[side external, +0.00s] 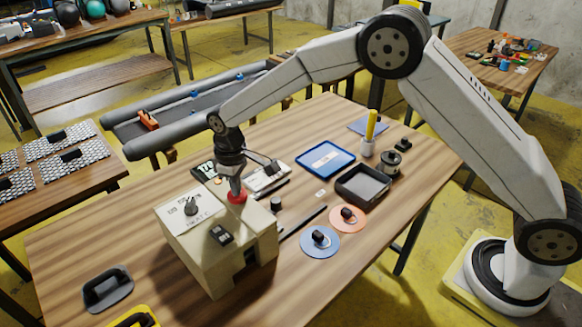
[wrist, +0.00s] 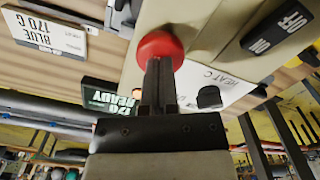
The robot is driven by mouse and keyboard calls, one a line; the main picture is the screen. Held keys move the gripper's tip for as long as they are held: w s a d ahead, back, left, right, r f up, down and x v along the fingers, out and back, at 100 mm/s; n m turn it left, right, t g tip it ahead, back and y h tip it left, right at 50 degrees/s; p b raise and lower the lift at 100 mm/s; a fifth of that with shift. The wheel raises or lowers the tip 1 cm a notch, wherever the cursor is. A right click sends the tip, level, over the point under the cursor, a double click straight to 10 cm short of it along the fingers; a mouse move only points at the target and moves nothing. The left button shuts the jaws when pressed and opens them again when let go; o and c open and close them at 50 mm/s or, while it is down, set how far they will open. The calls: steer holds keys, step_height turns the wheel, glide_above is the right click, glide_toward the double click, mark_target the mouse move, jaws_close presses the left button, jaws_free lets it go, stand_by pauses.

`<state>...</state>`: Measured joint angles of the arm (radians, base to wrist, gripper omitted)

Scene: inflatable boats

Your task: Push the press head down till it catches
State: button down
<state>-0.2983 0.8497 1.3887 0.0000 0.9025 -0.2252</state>
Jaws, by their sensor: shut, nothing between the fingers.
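The press is a cream box (side external: 220,258) at the near left of the wooden table. Its red round press head (side external: 237,197) stands on top, and it also shows in the wrist view (wrist: 160,44). My gripper (side external: 236,189) points down over the head with its fingers shut and empty. In the wrist view the shut fingertips (wrist: 159,62) meet the edge of the red head; whether they press on it I cannot tell. The press carries a heat dial (side external: 191,206) and an on/off switch (side external: 221,234).
A blue tray (side external: 325,158), a dark tray (side external: 363,185), and orange (side external: 347,219) and blue (side external: 320,242) discs lie right of the press. A card (wrist: 45,30) reads "BLUE 170 C". The front right table is clear.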

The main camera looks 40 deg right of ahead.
steer(key=shift+r, duration=2.9)
steer(key=shift+s+d+r, duration=0.1)
steer(key=shift+s+d, duration=0.15)
steer(key=shift+d, duration=0.15)
steer(key=s+d+m+t, duration=0.1)
steer(key=s+d+m, duration=0.2)
steer(key=s+d, duration=0.4)
steer(key=s+d+m+t, duration=0.1)
steer(key=s+d+m, duration=0.2)
steer(key=s+d, duration=0.5)
steer(key=s, duration=0.8)
steer(key=shift+s+f+t, duration=0.2)
steer(key=shift+f+t, duration=0.1)
steer(key=shift+f, duration=0.1)
steer(key=shift+d, duration=0.1)
